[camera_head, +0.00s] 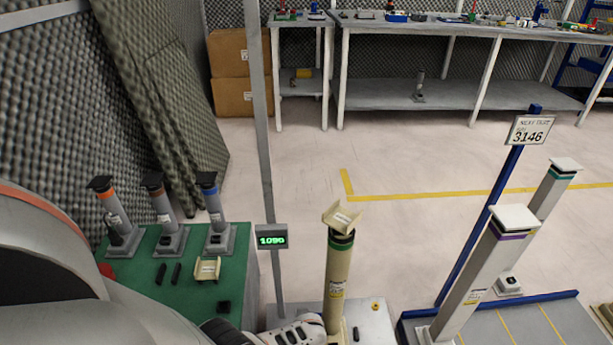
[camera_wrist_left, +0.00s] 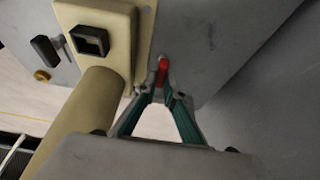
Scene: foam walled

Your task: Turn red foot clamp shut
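In the left wrist view the red foot clamp (camera_wrist_left: 163,66) is a small red lever on the grey plate (camera_wrist_left: 215,45), beside the cream foot of a post (camera_wrist_left: 85,105). My left gripper (camera_wrist_left: 161,90), with green fingers, has its tips drawn close together on either side of the lever and appears shut on it. In the head view the cream post (camera_head: 339,275) stands upright with a dark green ring and a V-shaped top. The clamp and the left fingertips are hidden there; part of my arm shows low by the post. My right gripper is not in view.
A green table (camera_head: 145,280) at left holds several grey posts and small parts. A thin grey pole with a display (camera_head: 271,237) reading 1090 stands left of the cream post. A blue-edged platform (camera_head: 520,325) with pale posts is at right. The floor behind is clear.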

